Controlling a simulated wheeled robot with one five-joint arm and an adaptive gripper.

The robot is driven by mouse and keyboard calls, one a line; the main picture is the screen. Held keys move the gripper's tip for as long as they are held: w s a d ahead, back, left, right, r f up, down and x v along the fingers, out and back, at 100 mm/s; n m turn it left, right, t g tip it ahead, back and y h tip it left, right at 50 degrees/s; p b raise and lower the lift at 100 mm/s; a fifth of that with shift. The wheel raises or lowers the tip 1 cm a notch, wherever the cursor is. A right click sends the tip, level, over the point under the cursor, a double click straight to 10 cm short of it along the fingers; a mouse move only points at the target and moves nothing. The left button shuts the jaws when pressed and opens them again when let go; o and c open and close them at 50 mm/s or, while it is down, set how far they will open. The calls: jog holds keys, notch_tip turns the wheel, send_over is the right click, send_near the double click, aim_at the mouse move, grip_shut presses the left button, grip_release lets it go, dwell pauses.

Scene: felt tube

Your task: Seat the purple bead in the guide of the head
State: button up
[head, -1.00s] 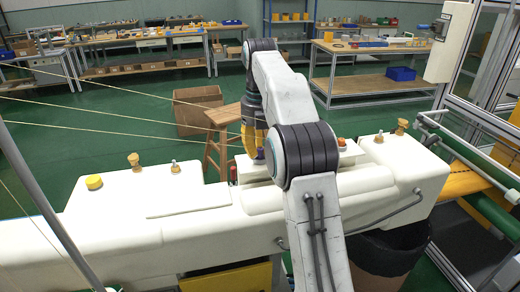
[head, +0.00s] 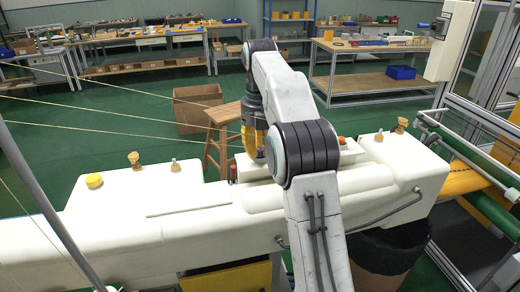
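My gripper (head: 251,142), with yellow fingers, points down over the white head of the machine (head: 190,195), behind my arm's dark elbow joint. A small purple patch, apparently the purple bead (head: 260,152), shows at the right side of the fingertips. My arm partly covers this spot. I cannot tell whether the fingers are shut on the bead or only beside it. The guide is not discernible; the area around the fingertips is small and partly hidden by my arm.
A small red part (head: 234,173) stands just left of the fingertips, and an orange knob (head: 341,140) to the right. Cork-coloured knobs (head: 134,159) and a yellow cap (head: 94,181) sit on the white body. A wooden stool (head: 222,135) and thin cords (head: 120,118) are behind.

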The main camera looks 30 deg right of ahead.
jog(key=o, duration=0.8)
